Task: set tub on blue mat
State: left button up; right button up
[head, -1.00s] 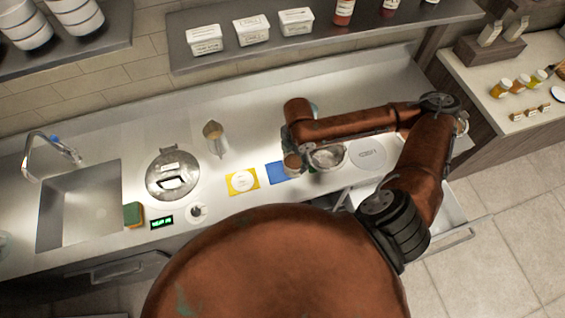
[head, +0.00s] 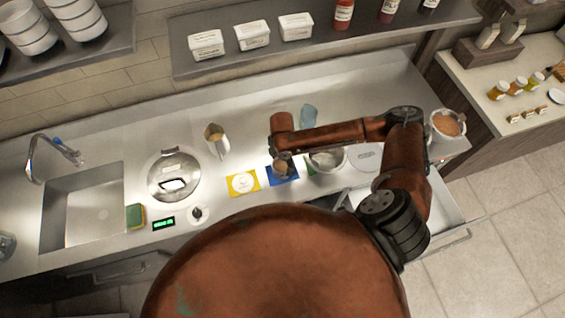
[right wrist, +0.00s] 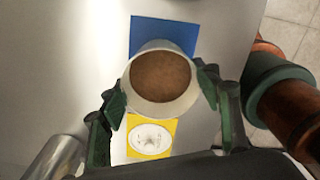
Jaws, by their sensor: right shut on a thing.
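A pale tub (right wrist: 185,98) with brown contents is held upright between the fingers of my right gripper (right wrist: 161,96) in the right wrist view. In the head view the tub (head: 281,168) shows below the end of my right arm, over the blue mat (head: 292,176). The blue mat (right wrist: 163,30) shows behind the tub in the right wrist view, partly hidden by it. I cannot tell whether the tub's base touches the mat. My left gripper is not in view.
The yellow mat (head: 232,187) with a white round label lies just left of the blue mat. A metal bowl (head: 328,160) stands just right. A metal jug (head: 215,140) and lidded pot (head: 173,180) stand further left. A larger brown-filled container (head: 447,126) is at the right.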

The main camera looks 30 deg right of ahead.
aim_at(282, 171)
jog(key=shift+f, duration=0.1)
jog(key=o, duration=1.4)
notch_tip(282, 171, up, 12)
jog(key=shift+r+b, duration=0.15)
jog(key=shift+b, duration=0.65)
